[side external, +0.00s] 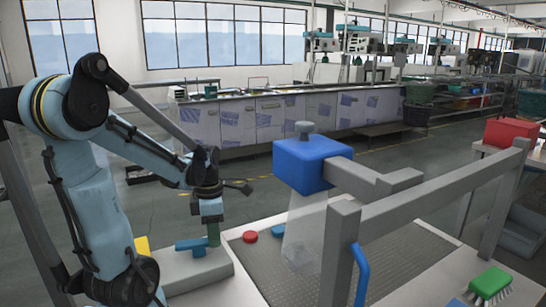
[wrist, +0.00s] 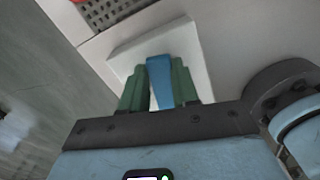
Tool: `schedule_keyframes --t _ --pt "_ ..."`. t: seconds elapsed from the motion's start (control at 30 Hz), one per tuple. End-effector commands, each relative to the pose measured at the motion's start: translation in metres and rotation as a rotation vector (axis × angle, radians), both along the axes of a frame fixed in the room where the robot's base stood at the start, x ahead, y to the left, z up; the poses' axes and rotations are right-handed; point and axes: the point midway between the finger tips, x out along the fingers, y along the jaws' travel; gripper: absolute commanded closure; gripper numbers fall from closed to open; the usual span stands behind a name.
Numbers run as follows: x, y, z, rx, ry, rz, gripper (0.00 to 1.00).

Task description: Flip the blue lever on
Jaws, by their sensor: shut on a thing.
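The blue lever (side external: 188,245) sits on a light grey box (side external: 190,270) at the near left of the work area. In the wrist view the lever (wrist: 160,80) stands between the two green fingers of my gripper (wrist: 158,86), with the pale box (wrist: 200,45) behind it. My gripper (side external: 213,236) points down at the right end of the lever and is shut on it. The lever's hinge and the exact contact faces are hidden by the fingers.
A red disc (side external: 250,236) and a blue disc (side external: 276,231) lie right of the box, by the dark textured tray (side external: 262,268). A blue block (side external: 308,163) on a grey arm overhangs a translucent column. A grey frame (side external: 430,192) and green brush (side external: 490,282) stand further right.

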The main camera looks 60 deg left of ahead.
Motion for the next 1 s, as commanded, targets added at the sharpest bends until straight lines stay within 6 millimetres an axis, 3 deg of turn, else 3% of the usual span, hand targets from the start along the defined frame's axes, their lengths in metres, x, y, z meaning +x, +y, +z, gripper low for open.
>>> schedule_keyframes --t 0.7,0.73,0.9,1.0 --pt "0.0008 0.0034 0.0001 0.0 -0.001 0.084 1.0" --pt "0.0008 0.0034 0.0001 0.001 -0.001 0.084 0.69" --pt "0.0007 0.0033 0.0001 0.0 -0.001 0.083 0.45" --pt "0.0007 0.0032 0.0001 0.0 -0.001 0.082 0.45"
